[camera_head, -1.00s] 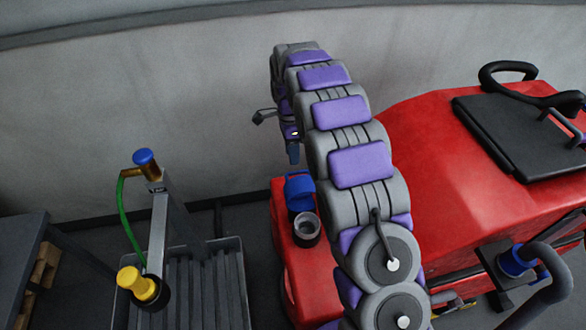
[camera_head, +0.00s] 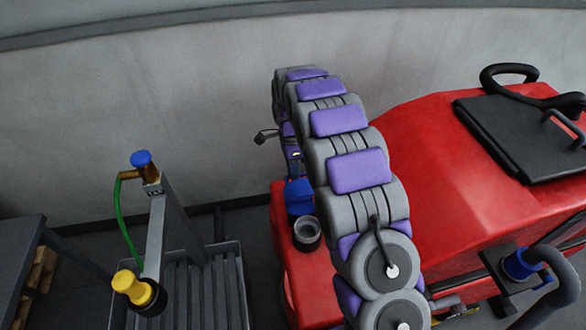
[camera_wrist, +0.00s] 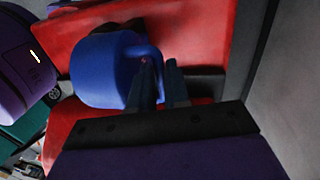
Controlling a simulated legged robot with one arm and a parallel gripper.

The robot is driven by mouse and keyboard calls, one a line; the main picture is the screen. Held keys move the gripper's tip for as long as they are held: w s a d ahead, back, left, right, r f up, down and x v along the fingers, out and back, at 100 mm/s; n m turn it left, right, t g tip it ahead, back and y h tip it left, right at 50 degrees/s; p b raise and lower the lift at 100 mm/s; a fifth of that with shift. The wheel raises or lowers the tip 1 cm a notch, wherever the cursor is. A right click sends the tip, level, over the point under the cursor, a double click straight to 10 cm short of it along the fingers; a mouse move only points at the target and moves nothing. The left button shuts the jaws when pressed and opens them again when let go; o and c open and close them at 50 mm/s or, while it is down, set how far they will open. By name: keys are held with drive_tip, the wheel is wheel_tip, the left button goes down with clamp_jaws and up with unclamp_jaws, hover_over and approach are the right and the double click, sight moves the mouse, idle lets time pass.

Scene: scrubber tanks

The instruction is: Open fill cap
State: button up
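The blue fill cap (camera_head: 299,195) is at the left end of the red scrubber tank (camera_head: 460,185), just behind a dark round opening with a grey inside (camera_head: 307,232). In the wrist view the cap (camera_wrist: 98,70) is a rounded blue piece with a curved loop or tab on its right side. My gripper (camera_wrist: 160,75) has its two dark fingers at this tab, and part of the tab shows between them. I cannot tell whether they press on it. In the head view my arm partly hides the tank, and my gripper (camera_head: 293,172) is just above the cap.
A black lid (camera_head: 525,135) and a black looped handle lie on the tank at right. A pale wall is close behind.

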sight(301, 193)
clamp_jaws()
drive_tip(key=shift+s+r+p, duration=0.2)
drive_tip(key=shift+r+p, duration=0.15)
drive_tip(key=shift+p, duration=0.15)
drive_tip(key=shift+s+d+r+p, duration=0.15)
drive_tip(key=shift+s+p, duration=0.4)
drive_tip(key=shift+s, duration=0.1)
drive_tip(key=shift+s+d+r+p, duration=0.15)
drive_tip(key=shift+s+p, duration=0.4)
drive_tip(key=shift+s, duration=0.05)
drive_tip(key=shift+o, duration=2.4)
unclamp_jaws()
